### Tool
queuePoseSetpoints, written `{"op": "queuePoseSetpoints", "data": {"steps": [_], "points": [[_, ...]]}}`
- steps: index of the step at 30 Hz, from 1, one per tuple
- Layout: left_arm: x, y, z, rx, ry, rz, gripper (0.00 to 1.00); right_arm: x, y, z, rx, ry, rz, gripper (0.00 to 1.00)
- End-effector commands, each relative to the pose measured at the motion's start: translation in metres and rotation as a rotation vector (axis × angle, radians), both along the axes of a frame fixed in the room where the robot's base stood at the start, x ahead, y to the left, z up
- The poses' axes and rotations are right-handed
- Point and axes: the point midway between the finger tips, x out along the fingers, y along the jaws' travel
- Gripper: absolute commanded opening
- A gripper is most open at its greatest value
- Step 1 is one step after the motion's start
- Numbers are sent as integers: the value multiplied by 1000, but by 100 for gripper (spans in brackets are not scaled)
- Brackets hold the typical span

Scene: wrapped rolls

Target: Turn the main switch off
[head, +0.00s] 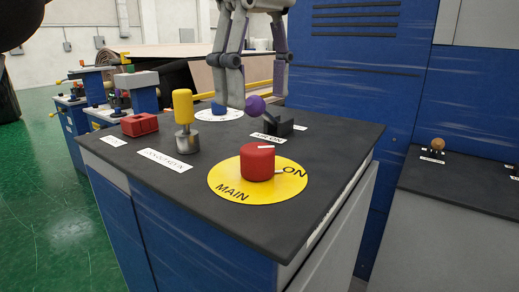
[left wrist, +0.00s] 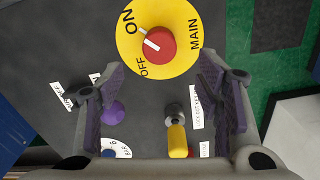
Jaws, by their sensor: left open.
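The main switch is a red round knob (head: 257,162) on a yellow disc (head: 228,192) lettered MAIN and ON, near the front of the dark console top. The knob (left wrist: 160,45) also shows in the left wrist view, where OFF can be read too. Its white mark faces the disc's side that carries ON and OFF; I cannot tell exactly which it points to. My left gripper (head: 252,85) is open and empty, above the console's back part, behind the knob and apart from it. In the left wrist view its fingers (left wrist: 168,85) are spread wide, with the knob beyond their tips.
A yellow-topped lever (head: 183,107) stands left of the knob, with a red block (head: 139,125) beside it. Blue cabinets (head: 350,90) rise behind.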

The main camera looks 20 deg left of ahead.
Motion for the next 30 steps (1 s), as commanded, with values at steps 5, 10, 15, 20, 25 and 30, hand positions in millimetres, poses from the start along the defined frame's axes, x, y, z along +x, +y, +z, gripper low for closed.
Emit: {"op": "queuePoseSetpoints", "data": {"steps": [5,10,15,20,25,30], "points": [[-1,1,-46,5,4,-1,59,-1,0,-1,0,2,0,40],[-1,0,-79,3,-1,0,59,4,0,3,0,-15,0,40],[-1,0,-94,3,1,0,59,5,0,4,0,-18,0,40],[0,0,-96,2,3,1,59,5,0,4,0,-17,0,40],[0,0,-96,2,3,1,39,5,0,4,0,-17,0,40],[0,0,-96,2,3,0,11,5,0,4,0,-17,0,40]]}}
